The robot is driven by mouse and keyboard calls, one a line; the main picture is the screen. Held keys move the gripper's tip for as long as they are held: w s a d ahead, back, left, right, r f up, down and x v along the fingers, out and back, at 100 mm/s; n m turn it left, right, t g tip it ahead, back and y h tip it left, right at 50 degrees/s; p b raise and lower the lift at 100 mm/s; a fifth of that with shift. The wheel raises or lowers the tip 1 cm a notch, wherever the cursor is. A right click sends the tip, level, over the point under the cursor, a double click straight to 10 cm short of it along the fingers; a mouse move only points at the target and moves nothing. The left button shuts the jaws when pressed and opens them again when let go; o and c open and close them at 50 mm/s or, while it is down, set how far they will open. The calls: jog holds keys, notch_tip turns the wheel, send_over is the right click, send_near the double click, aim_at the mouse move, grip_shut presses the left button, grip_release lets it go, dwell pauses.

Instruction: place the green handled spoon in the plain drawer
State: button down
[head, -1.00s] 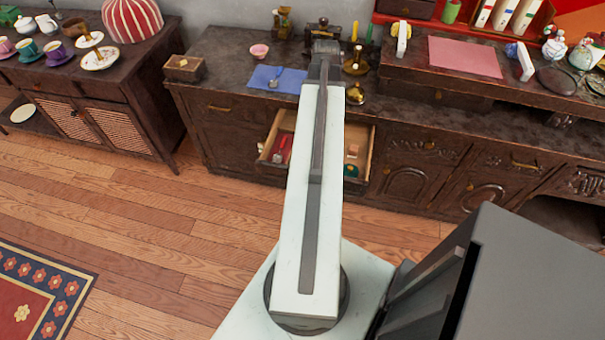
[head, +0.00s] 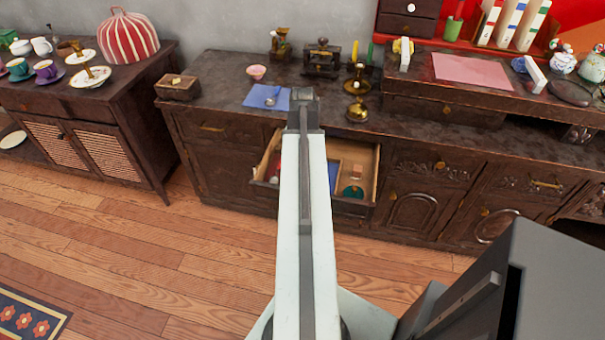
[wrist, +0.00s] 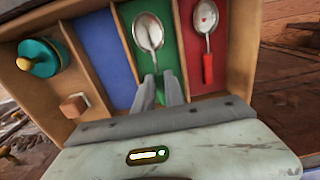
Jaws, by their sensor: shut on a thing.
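My gripper (wrist: 158,86) is shut on a metal spoon (wrist: 148,32) in the wrist view. The spoon's bowl points away from my gripper, and its handle is hidden by the fingers, so I cannot tell its colour. The plain wood compartment (wrist: 75,78) at the left of the wrist view holds a teal round object (wrist: 40,57) and a small wooden block (wrist: 74,105). In the head view, the arm hides my gripper and part of the drawer.
On the counter (head: 225,85) above the drawer, another spoon (head: 272,98) lies on a blue cloth (head: 255,96). Brass candlesticks (head: 357,108) stand to the right.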

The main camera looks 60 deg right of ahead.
notch_tip(320, 180, down, 4)
jog(key=b, duration=0.3)
jog(key=shift+b, duration=0.4)
jog(key=shift+r, duration=0.25)
jog(key=shift+f, duration=0.1)
jog(key=c, duration=1.8)
grip_release()
jog(key=shift+f, duration=0.1)
jog(key=o, duration=0.4)
notch_tip(320, 180, up, 12)
jog(key=p, duration=1.2)
jog(key=shift+r, duration=0.25)
